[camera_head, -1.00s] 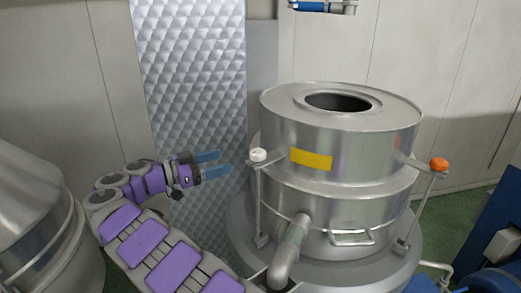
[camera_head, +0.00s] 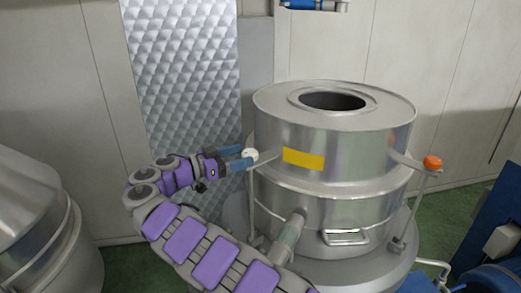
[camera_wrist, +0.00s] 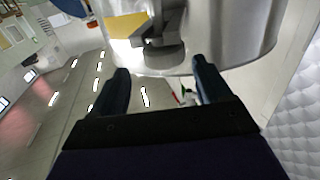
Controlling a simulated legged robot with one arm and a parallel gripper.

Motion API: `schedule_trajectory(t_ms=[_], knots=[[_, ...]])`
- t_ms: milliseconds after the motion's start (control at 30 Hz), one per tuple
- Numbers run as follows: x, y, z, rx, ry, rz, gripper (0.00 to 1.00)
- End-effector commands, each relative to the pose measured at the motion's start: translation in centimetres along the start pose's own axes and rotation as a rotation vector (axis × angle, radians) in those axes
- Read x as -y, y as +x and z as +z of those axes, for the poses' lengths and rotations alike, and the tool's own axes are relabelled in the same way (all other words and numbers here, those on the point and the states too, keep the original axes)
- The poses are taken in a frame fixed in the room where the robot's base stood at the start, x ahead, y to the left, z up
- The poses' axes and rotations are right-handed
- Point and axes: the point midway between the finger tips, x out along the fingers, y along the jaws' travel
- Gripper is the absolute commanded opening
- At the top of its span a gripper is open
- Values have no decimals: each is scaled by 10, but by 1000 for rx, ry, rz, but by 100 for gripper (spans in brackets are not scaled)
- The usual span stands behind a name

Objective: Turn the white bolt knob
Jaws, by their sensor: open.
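The white bolt knob (camera_head: 251,154) sits on top of the left bolt of the steel vessel (camera_head: 345,140), left of a yellow label (camera_head: 303,160). My gripper (camera_head: 245,159) is open, its blue fingers reaching right to the knob, with the fingertips at it and partly over it in the head view. In the wrist view, my two dark fingers (camera_wrist: 160,68) are spread apart. A shaded grey knob-like end (camera_wrist: 163,56) and its bracket show ahead of the gap between them. I cannot tell whether the fingers touch the knob.
An orange knob (camera_head: 432,162) tops the right bolt. A pipe (camera_head: 288,238) and a handle (camera_head: 345,237) are on the vessel's front. A quilted metal panel (camera_head: 185,90) stands behind my arm. Another steel vessel (camera_head: 35,230) is at the left. Blue equipment (camera_head: 490,240) is at the right.

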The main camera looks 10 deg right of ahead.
Motion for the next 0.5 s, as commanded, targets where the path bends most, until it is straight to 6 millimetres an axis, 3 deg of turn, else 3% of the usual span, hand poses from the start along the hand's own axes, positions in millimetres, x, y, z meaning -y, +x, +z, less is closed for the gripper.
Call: schedule_trajectory(t_ms=[500], knots=[[1,76,0,0,0,-2,78]])
